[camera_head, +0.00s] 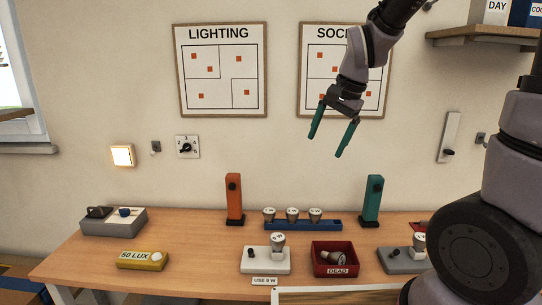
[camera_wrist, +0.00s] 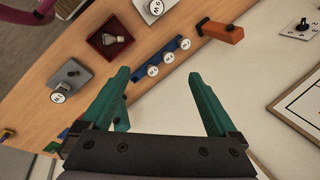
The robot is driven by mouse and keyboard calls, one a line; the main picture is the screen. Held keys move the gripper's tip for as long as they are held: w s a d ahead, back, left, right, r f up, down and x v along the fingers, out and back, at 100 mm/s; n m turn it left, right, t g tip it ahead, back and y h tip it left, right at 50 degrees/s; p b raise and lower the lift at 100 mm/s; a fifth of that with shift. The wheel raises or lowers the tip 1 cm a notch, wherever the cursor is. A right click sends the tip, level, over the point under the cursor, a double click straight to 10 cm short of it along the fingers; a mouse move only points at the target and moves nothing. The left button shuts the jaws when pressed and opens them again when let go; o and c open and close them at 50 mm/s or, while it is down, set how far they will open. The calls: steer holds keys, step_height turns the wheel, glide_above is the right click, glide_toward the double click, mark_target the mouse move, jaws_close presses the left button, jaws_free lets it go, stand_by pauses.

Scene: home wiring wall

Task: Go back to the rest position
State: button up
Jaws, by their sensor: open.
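My gripper (camera_head: 332,131) is raised in the air in front of the wall, above the right half of the workbench. Its two green fingers are spread apart with nothing between them.
The wooden bench (camera_head: 190,246) holds a blue rack (camera_head: 330,225) with bulbs, an orange post (camera_head: 234,200), a green post (camera_head: 372,200), a red "DEAD" tray (camera_head: 334,270) with a bulb, and a white lamp base (camera_head: 265,262). A shelf (camera_head: 480,35) juts out upper right.

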steer(key=s+d+r+n+t, duration=0.4)
steer(key=s+d+r, duration=0.6)
steer(key=s+r, duration=0.1)
steer(key=shift+s+d+r+h, duration=0.25)
steer(key=shift+s+d+h, duration=0.05)
steer(key=shift+h, duration=0.1)
